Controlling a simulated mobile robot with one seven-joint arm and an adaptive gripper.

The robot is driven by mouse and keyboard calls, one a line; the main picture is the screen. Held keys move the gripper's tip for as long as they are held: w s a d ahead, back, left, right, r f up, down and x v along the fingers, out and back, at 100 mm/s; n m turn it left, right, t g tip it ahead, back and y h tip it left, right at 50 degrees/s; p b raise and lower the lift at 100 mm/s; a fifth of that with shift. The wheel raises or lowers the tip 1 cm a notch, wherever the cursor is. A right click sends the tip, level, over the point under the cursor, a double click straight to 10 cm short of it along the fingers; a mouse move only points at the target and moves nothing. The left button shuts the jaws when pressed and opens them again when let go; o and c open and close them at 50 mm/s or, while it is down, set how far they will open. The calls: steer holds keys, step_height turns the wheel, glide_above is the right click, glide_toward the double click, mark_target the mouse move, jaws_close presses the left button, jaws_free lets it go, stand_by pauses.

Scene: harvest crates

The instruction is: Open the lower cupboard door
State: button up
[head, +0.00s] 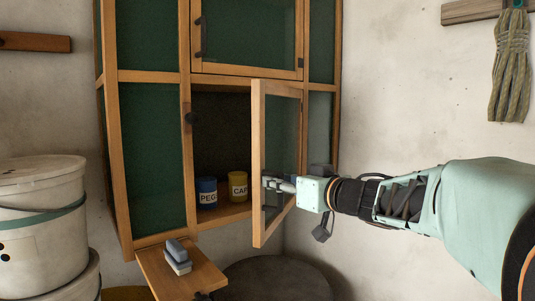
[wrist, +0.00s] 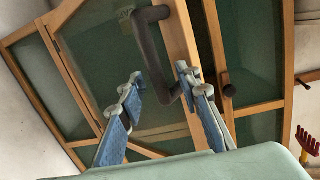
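The lower cupboard door (head: 259,170) is a wood-framed glass door, and it stands partly open, swung out on its right side. It also shows in the wrist view (wrist: 184,45). Its dark bar handle (wrist: 150,42) is a bracket on the door frame. My gripper (head: 270,184) is at the door's outer face near the free edge. In the wrist view, the fingers (wrist: 160,82) are spread apart, with the lower part of the handle between them in the picture. I see no clear contact with the handle.
Inside the lower opening stand a blue tin (head: 206,193) and a yellow tin (head: 238,187). White tubs (head: 40,215) stand at left.

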steer(key=t, duration=0.1)
glide_toward(269, 143)
steer(key=x, duration=0.4)
steer(key=shift+f, duration=0.15)
steer(key=shift+g, duration=0.5)
steer(key=f, duration=0.7)
steer(key=shift+s+a, duration=0.1)
steer(key=shift+s, duration=0.15)
steer(key=s+d+p, duration=0.4)
steer(key=s+d, duration=0.3)
steer(key=d, duration=0.3)
steer(key=shift+s+d+f+p, duration=0.25)
steer(key=shift+f+p, duration=0.15)
steer(key=shift+c, duration=0.7)
